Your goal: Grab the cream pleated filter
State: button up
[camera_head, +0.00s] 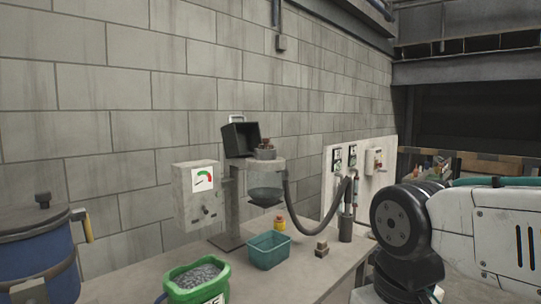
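I cannot make out a cream pleated filter in this view. My white and black arm reaches in from the right edge, but my gripper is outside the picture. I cannot see whether it holds anything.
A grey workbench (237,255) runs along the block wall. A green container of grey granules (196,282) and a blue drum (38,245) are nearer.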

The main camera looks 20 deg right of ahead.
aim_at(266, 145)
jog(key=z, duration=0.9)
jog(key=i, duration=0.75)
jog(key=u, duration=0.15)
